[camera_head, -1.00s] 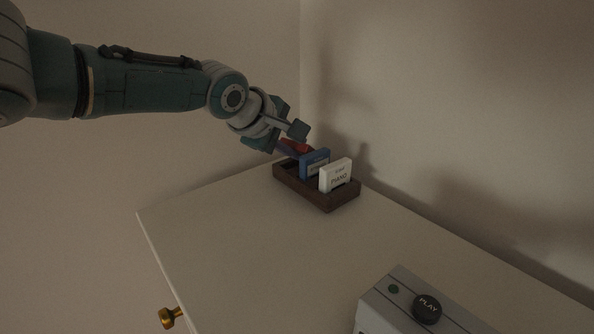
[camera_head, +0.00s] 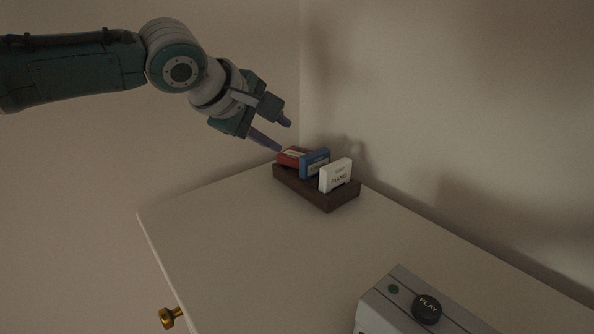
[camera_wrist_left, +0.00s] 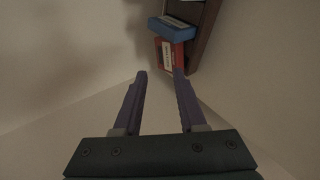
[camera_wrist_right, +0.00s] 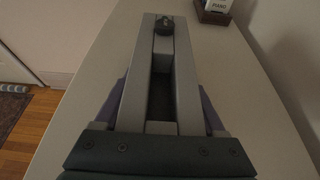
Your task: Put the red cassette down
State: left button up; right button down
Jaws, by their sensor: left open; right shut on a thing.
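The red cassette (camera_head: 290,157) sits in the far left end of the dark wooden rack (camera_head: 328,203), leaning back compared with the blue cassette beside it. In the left wrist view the red cassette (camera_wrist_left: 165,52) lies just beyond the fingertips. My left gripper (camera_head: 284,137) is open and empty, up and left of the cassette; one fingertip is close to it, and I cannot tell whether they touch. In the right wrist view my right gripper (camera_wrist_right: 160,100) has its fingers on both sides of the grey player (camera_wrist_right: 185,75) and is shut on it.
The blue cassette (camera_head: 314,165) and the white PIANO cassette (camera_head: 336,175) stand upright in the rack. The grey player's black PLAY knob (camera_head: 427,308) shows at the front right. The walls stand close behind the rack. The middle of the cabinet top (camera_head: 245,240) is clear.

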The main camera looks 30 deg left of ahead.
pick_arm(q)
jog(key=shift+s+r, duration=0.35)
notch_tip(320, 180, up, 8)
jog(key=s, duration=0.2)
jog(key=shift+s, duration=0.15)
jog(key=o, duration=0.7)
jog(key=shift+f, duration=0.1)
